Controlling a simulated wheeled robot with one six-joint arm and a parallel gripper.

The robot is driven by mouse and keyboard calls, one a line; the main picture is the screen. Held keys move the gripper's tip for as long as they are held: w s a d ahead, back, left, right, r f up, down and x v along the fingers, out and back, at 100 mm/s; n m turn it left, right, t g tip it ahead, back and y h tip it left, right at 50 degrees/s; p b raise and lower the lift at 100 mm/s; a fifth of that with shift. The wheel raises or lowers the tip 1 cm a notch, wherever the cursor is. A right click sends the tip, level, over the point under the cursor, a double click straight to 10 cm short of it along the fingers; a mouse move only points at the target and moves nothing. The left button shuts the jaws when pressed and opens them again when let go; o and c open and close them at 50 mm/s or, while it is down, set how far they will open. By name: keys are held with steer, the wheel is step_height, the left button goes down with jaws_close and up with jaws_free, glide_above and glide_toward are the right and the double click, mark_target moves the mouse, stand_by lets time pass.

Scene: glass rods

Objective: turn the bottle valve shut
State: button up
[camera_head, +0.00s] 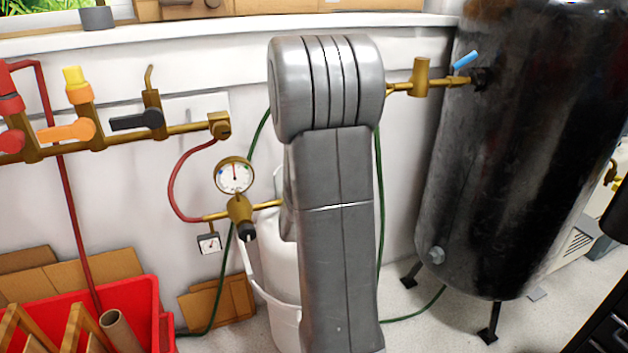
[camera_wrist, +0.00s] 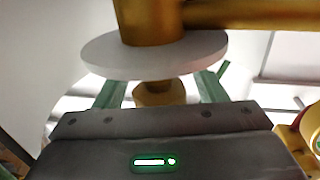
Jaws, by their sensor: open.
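The white gas bottle (camera_head: 270,255) stands on the floor, partly behind my grey arm in the head view. The arm hides its top, its valve and my gripper there. In the wrist view, a pale round disc (camera_wrist: 150,52), which looks like the valve's handwheel, sits against a brass body (camera_wrist: 150,20). A brass hexagonal piece (camera_wrist: 160,92) shows below it. My gripper (camera_wrist: 161,88) is open, its two greenish fingers apart on either side of the hexagonal piece. The finger ends pass behind the disc's edge. I cannot tell whether they touch it.
A brass regulator with a gauge (camera_head: 235,176) and a red hose (camera_head: 172,185) are left of the bottle. A manifold with coloured levers (camera_head: 68,131) runs along the wall. A black tank (camera_head: 515,150) stands right, a red crate (camera_head: 150,300) lower left. Floor between bottle and tank is mostly clear.

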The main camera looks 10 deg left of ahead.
steer(key=v, duration=1.3)
steer(key=shift+s+p, duration=0.25)
steer(key=shift+p, duration=0.15)
steer(key=x, duration=1.3)
steer(key=shift+w+b, duration=0.4)
